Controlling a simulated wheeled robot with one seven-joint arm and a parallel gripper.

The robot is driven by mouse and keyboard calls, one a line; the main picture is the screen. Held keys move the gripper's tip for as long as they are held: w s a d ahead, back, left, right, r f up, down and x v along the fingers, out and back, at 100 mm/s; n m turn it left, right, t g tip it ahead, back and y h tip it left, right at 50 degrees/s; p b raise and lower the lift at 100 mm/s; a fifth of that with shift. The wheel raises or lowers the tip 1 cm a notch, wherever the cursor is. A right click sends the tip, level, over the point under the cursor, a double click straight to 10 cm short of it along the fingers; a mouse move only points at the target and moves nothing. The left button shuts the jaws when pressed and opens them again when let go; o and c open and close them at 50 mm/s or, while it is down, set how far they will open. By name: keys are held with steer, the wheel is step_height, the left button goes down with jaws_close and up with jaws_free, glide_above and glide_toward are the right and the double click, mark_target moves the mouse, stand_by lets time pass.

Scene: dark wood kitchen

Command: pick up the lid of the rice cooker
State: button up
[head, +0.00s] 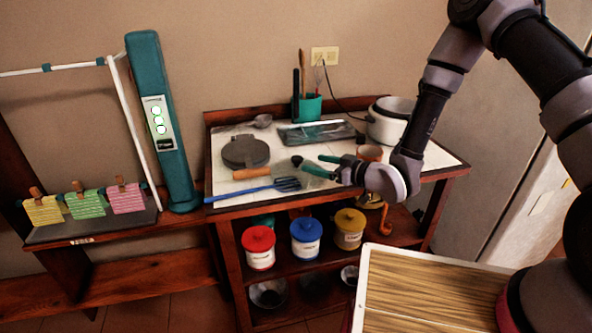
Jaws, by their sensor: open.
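The rice cooker (388,122) is a pale round pot at the back right of the table, by the wall. Its upper rim shows, but I cannot make out whether a lid sits on it. My gripper (328,165) is open over the front middle of the table, pointing left. It is to the left of and nearer than the rice cooker, apart from it. Nothing clear shows between its fingers. My forearm passes close to the cooker's right side.
A teal utensil holder (307,107) stands behind. An orange-brown cup (370,153) stands between gripper and cooker. Red, blue and yellow canisters sit below.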

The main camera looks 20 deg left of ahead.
mark_target(298, 158)
steer(key=x, duration=0.8)
steer(key=shift+w+a, duration=0.25)
steer(key=shift+w, duration=0.15)
jaws_close()
